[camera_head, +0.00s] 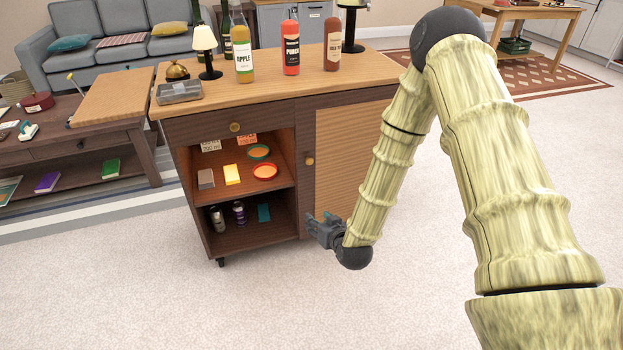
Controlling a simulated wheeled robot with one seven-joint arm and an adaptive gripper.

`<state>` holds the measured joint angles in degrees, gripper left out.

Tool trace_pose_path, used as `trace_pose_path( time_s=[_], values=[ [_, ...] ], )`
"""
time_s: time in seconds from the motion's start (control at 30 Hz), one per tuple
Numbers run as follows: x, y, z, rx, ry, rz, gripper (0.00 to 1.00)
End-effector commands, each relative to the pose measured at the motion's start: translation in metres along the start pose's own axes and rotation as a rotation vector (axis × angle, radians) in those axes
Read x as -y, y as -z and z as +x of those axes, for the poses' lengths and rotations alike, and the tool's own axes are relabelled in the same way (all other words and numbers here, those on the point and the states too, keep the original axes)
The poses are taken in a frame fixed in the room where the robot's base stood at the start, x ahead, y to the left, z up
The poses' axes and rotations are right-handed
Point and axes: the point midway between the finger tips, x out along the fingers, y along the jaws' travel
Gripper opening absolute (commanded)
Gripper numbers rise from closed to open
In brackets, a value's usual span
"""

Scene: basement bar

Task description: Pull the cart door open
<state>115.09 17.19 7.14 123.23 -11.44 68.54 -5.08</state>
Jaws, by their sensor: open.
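The cart (275,97) is a dark wooden cabinet on casters with a light wooden top. Its door (345,150) is a light wooden panel in a dark frame on the right side of the front, and it looks shut. A small round brass knob (309,161) sits at the door's left edge. My gripper (309,221) is open and empty in front of the cart, below the knob and apart from it. It points left, and my arm hides the right part of the door.
Bottles (243,55) and a small lamp (206,50) stand on the cart top. The open shelves (265,182) left of the door hold small items. A drawer knob (235,127) is above them. A low table (90,140) stands left. The carpet (260,305) in front is clear.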

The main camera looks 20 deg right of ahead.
Motion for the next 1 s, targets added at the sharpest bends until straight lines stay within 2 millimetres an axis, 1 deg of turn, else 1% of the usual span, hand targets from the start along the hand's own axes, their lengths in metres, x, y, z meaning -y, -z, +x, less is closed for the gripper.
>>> trace_pose_path(
  time_s=[0.03,0.2,0.3,0.5,0.6,0.77,0.87,1.0],
  values=[
    [-0.006,0.002,0.017,-0.052,0.001,0.003,0.44],
    [-0.018,0.039,0.046,-0.218,0.008,0.006,0.44],
    [-0.024,0.061,0.057,-0.307,0.011,0.007,0.44],
    [-0.033,0.092,0.068,-0.425,0.012,0.009,0.44],
    [-0.035,0.101,0.069,-0.454,0.012,0.009,0.44],
    [-0.035,0.108,0.075,-0.467,0.012,0.009,0.44],
    [-0.035,0.112,0.085,-0.466,0.012,0.009,0.44],
    [-0.035,0.121,0.106,-0.466,0.011,0.009,0.44]
  ],
)
